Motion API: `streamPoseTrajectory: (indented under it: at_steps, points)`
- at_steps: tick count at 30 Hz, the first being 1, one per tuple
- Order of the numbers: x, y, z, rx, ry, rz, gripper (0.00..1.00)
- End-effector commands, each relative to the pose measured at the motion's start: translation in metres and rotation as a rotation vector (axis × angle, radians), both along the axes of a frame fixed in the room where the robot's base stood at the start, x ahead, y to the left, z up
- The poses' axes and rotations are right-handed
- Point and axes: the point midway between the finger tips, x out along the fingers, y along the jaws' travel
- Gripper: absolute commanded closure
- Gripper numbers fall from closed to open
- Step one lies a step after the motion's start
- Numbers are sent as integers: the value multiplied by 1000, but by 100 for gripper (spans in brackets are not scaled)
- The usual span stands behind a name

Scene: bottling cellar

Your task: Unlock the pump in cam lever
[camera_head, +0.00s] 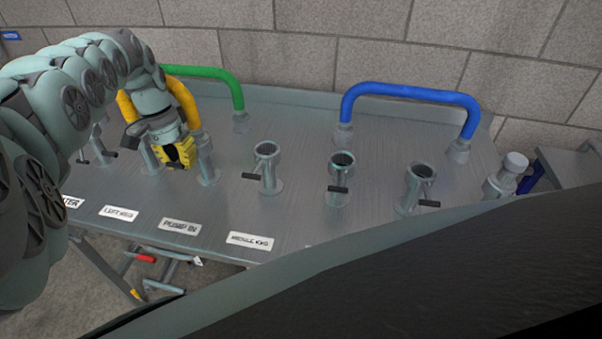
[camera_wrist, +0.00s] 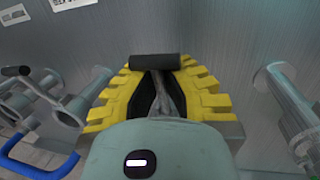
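My gripper (camera_head: 178,155), with yellow ribbed fingers, is low over the left part of the steel panel, beside the yellow hose. In the wrist view a cam lever's black grip (camera_wrist: 155,62) lies across the fingertips (camera_wrist: 157,80), with a grey metal part between the two fingers. The fingers flank the lever closely; I cannot tell whether they press on it. In the head view the gripper hides this lever and most of its coupling. A white label (camera_head: 180,227), perhaps the pump in label, is on the panel in front of it; its text is blurred.
Couplings with black-gripped levers stand to the right: one (camera_head: 268,165), another (camera_head: 340,178) and a third (camera_head: 415,187). The yellow hose (camera_head: 185,100), green hose (camera_head: 205,73) and blue hose (camera_head: 410,92) arch above the panel (camera_head: 300,215). A block wall is behind.

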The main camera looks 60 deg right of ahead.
Motion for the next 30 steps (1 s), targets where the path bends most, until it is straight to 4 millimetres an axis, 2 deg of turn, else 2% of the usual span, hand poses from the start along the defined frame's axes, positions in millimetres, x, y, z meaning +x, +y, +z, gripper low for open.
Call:
streamPoseTrajectory:
  at_steps: [1, 10, 12, 30]
  points:
    - [-4, 7, 1, 28, 23, 0, 100]
    - [-4, 7, 2, 29, 24, 0, 100]
    - [-4, 7, 2, 29, 24, 0, 90]
    - [-2, 8, 0, 26, 21, 6, 28]
